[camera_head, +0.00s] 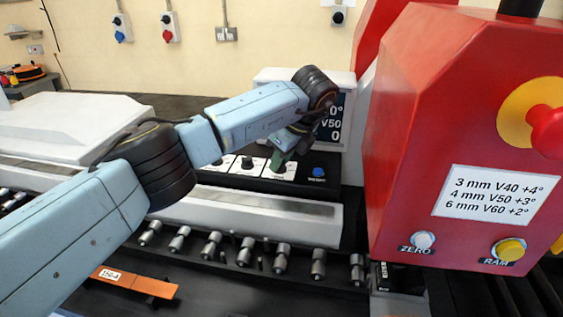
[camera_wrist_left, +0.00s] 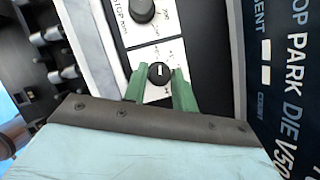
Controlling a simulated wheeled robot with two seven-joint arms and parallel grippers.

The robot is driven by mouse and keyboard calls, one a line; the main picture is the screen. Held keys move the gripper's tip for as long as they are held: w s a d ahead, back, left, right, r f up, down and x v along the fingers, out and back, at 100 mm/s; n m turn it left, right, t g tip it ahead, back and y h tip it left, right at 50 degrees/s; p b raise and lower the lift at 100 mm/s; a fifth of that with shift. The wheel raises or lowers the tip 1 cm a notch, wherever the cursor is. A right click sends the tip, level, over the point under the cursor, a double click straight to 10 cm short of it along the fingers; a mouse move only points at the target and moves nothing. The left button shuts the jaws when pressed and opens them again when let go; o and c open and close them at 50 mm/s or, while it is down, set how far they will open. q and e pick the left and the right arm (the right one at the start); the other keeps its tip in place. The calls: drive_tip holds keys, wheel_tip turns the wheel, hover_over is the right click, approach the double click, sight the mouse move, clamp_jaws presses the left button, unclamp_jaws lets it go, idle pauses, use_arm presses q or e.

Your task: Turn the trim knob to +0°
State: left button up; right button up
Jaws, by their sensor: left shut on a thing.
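My left gripper (camera_head: 284,156) reaches over the control panel from the left. In the left wrist view its two green fingers (camera_wrist_left: 160,88) are shut on a round black knob (camera_wrist_left: 159,73), one on each side. The knob has a short white mark and sits on a white plate; its label is too small and partly covered to read, so I cannot confirm by name that it is the trim knob. In the head view this knob is mostly hidden by the gripper. The display (camera_head: 334,122) shows "V50" and "0"; its upper line is partly covered, ending in "0°". My right gripper is out of view.
Another black knob (camera_wrist_left: 142,10) sits beside the held one. A blue button (camera_head: 318,172) is to the right on the panel. A red housing (camera_head: 410,140) with a settings label (camera_head: 497,194) fills the right side. Several metal pegs (camera_head: 245,252) line the front.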

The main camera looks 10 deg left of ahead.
use_arm(q)
drive_tip(key=shift+n, duration=0.5)
drive_tip(key=o, duration=1)
drive_tip(key=shift+c, duration=0.2)
drive_tip(key=v, duration=1.3)
drive_tip(key=shift+w+r+b, duration=0.2)
drive_tip(key=shift+r+b, duration=0.05)
drive_tip(key=shift+b, duration=0.15)
drive_tip(key=shift+d, duration=0.1)
